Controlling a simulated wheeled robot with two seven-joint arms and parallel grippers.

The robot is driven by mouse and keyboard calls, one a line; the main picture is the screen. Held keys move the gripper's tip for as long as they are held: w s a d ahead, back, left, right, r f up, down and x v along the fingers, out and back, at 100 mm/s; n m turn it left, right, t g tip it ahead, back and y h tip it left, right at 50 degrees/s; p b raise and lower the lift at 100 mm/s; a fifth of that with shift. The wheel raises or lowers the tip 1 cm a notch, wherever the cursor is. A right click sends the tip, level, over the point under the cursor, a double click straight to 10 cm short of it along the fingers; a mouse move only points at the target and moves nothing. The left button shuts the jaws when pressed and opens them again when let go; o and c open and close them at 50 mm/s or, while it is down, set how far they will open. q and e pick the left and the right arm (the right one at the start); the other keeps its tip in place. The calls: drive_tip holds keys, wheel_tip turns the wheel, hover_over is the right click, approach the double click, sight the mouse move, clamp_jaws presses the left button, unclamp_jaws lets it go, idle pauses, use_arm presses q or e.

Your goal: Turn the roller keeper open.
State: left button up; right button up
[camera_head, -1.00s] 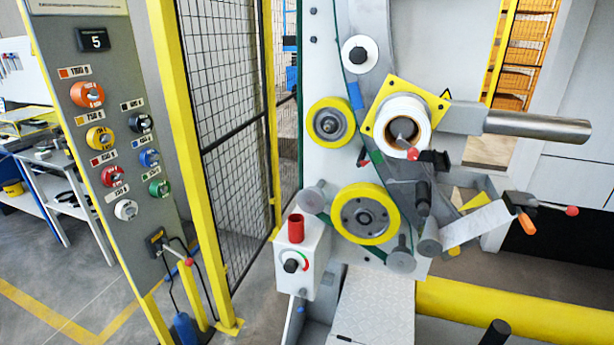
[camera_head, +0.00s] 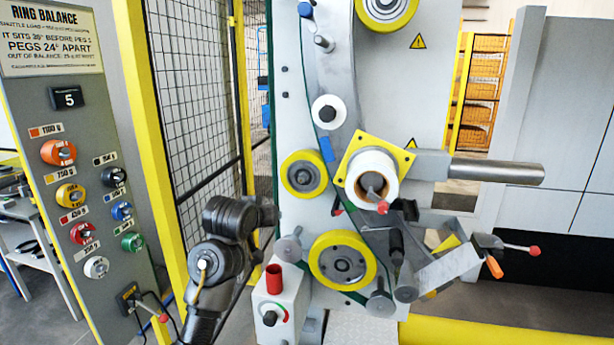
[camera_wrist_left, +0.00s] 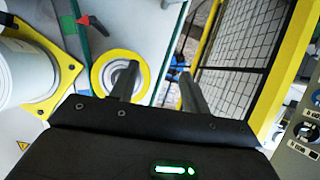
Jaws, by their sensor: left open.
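The upper yellow-rimmed roller (camera_head: 304,174) is on the machine's pale face. It also shows in the left wrist view (camera_wrist_left: 120,75). A small red-tipped part (camera_head: 337,212), perhaps the roller keeper, sits below and right of it; its red tip shows in the left wrist view (camera_wrist_left: 83,20). My left arm stands in front of the fence; its gripper's fingers (camera_wrist_left: 158,74) are apart and empty. In the wrist view one finger overlaps the roller's rim; contact cannot be told. My right gripper is out of view.
A white spool (camera_head: 373,165) on a yellow plate stands right of the roller. A lower yellow roller (camera_head: 343,260) and several grey posts are below.

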sight(304, 7)
use_arm(q)
drive_tip(key=s+d+r+t+h, duration=0.1)
drive_tip(key=d+r+t, duration=0.1)
drive_tip(key=r, duration=1.2)
drive_tip(key=d+r+t, duration=0.1)
drive_tip(key=d+r, duration=0.2)
drive_tip(key=r, duration=1.1)
drive_tip(key=s+d+r+t, duration=0.1)
drive_tip(key=s+r, duration=0.2)
drive_tip(key=r, duration=0.3)
drive_tip(key=s+d+r+t+p, duration=0.1)
drive_tip(key=s+r, duration=0.1)
drive_tip(key=r, duration=0.3)
drive_tip(key=s+d+r, duration=0.1)
drive_tip(key=s+r, duration=0.2)
drive_tip(key=r, duration=0.3)
drive_tip(key=shift+m, duration=0.3)
drive_tip(key=w+p, duration=0.2)
drive_tip(key=w, duration=0.1)
drive_tip(key=w+d+p, duration=0.1)
drive_tip(key=w+p, duration=0.1)
drive_tip(key=w, duration=0.2)
drive_tip(key=w+d+p, duration=0.1)
drive_tip(key=w+p, duration=0.2)
drive_tip(key=shift+w+r, duration=0.15)
drive_tip(key=shift+r, duration=0.05)
drive_tip(key=shift+w+f, duration=0.15)
drive_tip(key=shift+w, duration=0.2)
clamp_jaws()
